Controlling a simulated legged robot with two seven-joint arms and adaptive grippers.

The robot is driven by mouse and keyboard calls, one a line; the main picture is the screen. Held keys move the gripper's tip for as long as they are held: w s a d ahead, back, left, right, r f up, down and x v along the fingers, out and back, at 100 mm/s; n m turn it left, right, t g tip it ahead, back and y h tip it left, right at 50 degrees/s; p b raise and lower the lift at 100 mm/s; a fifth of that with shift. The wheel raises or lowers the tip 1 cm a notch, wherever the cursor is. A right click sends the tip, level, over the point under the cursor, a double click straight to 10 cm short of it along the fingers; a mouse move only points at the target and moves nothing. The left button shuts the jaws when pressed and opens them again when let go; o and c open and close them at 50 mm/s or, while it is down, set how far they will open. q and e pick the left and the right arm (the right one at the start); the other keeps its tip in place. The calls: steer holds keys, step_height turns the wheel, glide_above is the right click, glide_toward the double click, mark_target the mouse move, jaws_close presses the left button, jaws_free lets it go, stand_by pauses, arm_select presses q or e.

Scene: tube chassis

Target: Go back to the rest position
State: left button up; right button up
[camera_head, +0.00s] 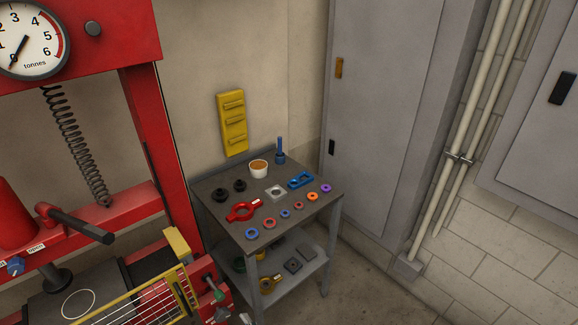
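Neither of my grippers can be made out in the head view. A grey metal side table (291,233) stands at the middle of the view, beside a red press (146,120) on the left. On the table top lie a red ring-shaped tool (243,209), a blue tool (301,180), a grey square plate with a hole (276,193) and a row of small coloured rings. Two black round parts (220,195), a white cup with orange-brown contents (258,169) and a blue upright tool (280,152) stand toward the back.
A yellow-framed guard (152,298) and a green knob (218,296) are at the lower left. Small grey shapes beside the knob are unclear. A lower shelf (284,283) holds several parts. A grey cabinet (384,110) stands behind. Floor shows at the lower right (385,295).

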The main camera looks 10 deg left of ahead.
arm_select(q)
steer(key=s+a+f+n+g+h+p, duration=0.1)
steer(key=s+f+n+g+h+p, duration=0.25)
steer(key=f, duration=0.65)
steer(key=s+a+f+n+g+h, duration=0.15)
steer(key=s+f+h, duration=0.25)
steer(key=s+f, duration=0.45)
steer(key=s+d+f+n+g+h+p, duration=0.2)
steer(key=s+f+n+g+h, duration=0.3)
steer(key=s+f+n, duration=0.5)
steer(key=shift+s+d+f+h+p, duration=0.25)
steer(key=shift+s+f+h+p, duration=0.65)
steer(key=shift+s, duration=2.25)
arm_select(e)
steer(key=s+f, duration=0.4)
steer(key=f, duration=1.2)
steer(key=shift+d+f+g+b, duration=0.15)
steer(key=shift+f+g+b, duration=0.15)
steer(key=shift+f+b, duration=0.1)
arm_select(q)
steer(key=shift+f+y, duration=0.3)
steer(key=shift+y, duration=0.05)
arm_select(e)
steer(key=shift+s, duration=0.1)
